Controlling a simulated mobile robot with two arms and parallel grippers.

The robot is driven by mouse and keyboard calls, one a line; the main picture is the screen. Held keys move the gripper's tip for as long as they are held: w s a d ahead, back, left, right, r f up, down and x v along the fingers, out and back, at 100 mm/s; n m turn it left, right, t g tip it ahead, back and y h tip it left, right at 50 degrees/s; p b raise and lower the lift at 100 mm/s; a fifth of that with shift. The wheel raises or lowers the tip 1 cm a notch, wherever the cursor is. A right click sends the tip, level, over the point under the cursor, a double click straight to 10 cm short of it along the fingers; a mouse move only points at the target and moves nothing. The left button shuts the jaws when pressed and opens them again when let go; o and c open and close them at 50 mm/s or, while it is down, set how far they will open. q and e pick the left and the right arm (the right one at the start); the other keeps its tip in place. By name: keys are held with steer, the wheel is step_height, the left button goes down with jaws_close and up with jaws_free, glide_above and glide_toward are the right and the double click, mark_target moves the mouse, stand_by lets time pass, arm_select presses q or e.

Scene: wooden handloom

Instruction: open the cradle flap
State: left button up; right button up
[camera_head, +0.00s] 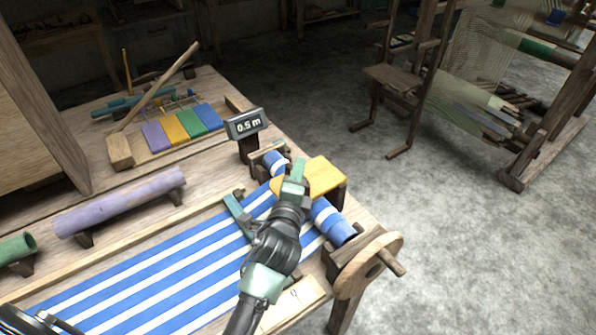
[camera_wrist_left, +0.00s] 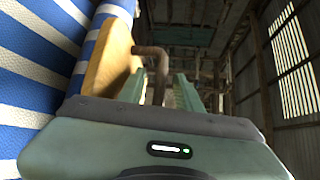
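The cradle flap (camera_head: 322,176) is a yellow wooden board at the cloth-beam end of the loom, above the blue-and-white roll. It lies about level. In the left wrist view the flap (camera_wrist_left: 108,58) stands left of the fingers. A brown bent handle (camera_wrist_left: 156,65) runs from it down between the two green fingers. My left gripper (camera_head: 294,174) is at the flap's left edge. In the wrist view the left gripper (camera_wrist_left: 160,92) is open around the handle, with a small gap on the right side. My right gripper is not in view.
Striped cloth (camera_head: 150,275) spreads under my left arm. A wooden crank wheel (camera_head: 375,262) stands right of the cloth roll (camera_head: 333,222). A display reading 0.5 m (camera_head: 246,123) stands behind. A purple roll (camera_head: 120,202) lies left.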

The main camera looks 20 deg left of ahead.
arm_select(q)
steer(key=shift+w, duration=0.2)
steer(key=shift+c, duration=0.3)
jaws_close()
steer(key=shift+f, duration=0.1)
stand_by(1.0)
